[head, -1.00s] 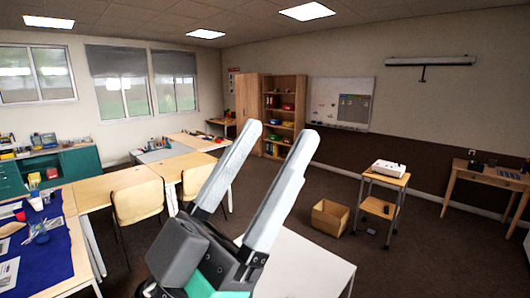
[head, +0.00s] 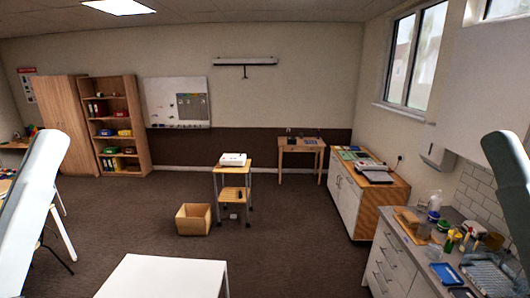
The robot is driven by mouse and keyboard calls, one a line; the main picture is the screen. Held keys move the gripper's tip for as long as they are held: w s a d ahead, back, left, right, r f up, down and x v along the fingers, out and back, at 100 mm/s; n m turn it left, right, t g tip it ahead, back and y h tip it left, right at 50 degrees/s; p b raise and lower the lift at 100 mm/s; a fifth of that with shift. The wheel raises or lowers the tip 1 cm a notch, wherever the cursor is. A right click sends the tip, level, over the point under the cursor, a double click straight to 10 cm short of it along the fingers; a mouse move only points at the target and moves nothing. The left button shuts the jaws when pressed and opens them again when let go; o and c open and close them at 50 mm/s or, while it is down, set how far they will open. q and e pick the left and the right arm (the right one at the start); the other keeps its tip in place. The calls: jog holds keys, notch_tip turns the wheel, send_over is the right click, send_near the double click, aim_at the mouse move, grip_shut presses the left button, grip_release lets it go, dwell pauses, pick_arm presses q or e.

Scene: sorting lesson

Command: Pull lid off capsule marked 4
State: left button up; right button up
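No capsule or lid marked 4 can be made out in the head view. A pale grey part of my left gripper (head: 35,195) rises at the left edge, with its tip near the top of the dark wall band. Only one finger-like piece of each shows, so the gap between fingers is hidden. Nothing is seen held in either.
A white table (head: 165,280) is at the bottom. Beyond it are a cardboard box (head: 193,219) and a wheeled trolley (head: 234,194) with a white device (head: 233,159). A cluttered counter (head: 408,258) stands at the right. Brown floor is open between.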

pick_arm(q)
jog(key=shift+f, duration=0.15)
jog(key=c, duration=0.3)
dwell(0.3)
